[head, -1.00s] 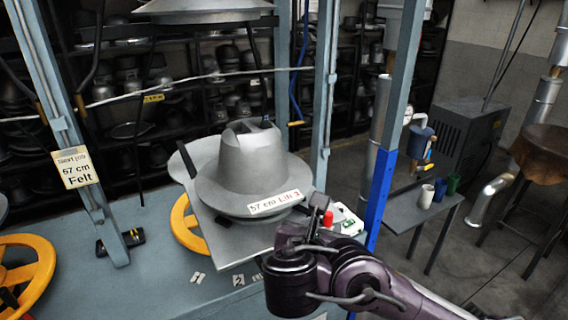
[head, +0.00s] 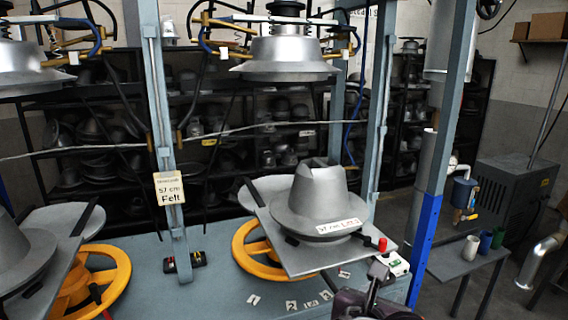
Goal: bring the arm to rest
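My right gripper (head: 377,275) shows at the bottom edge, right of centre, in the head view. It is in front of the press table's front right corner, close to the control box with the red button (head: 382,244). I cannot make out a gap between its fingers, and nothing is visibly held. Most of the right arm is below the picture. My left gripper is not in view. A grey metal hat form (head: 318,205) with a "57 cm" label sits on a tilted plate (head: 300,262), apart from the gripper.
An upper press head (head: 285,58) hangs above the hat form. A blue-grey post (head: 437,150) stands right of the gripper. Yellow handwheels (head: 258,252) are under the plates. A side table (head: 465,258) with cups is at the right. Open floor lies beyond it.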

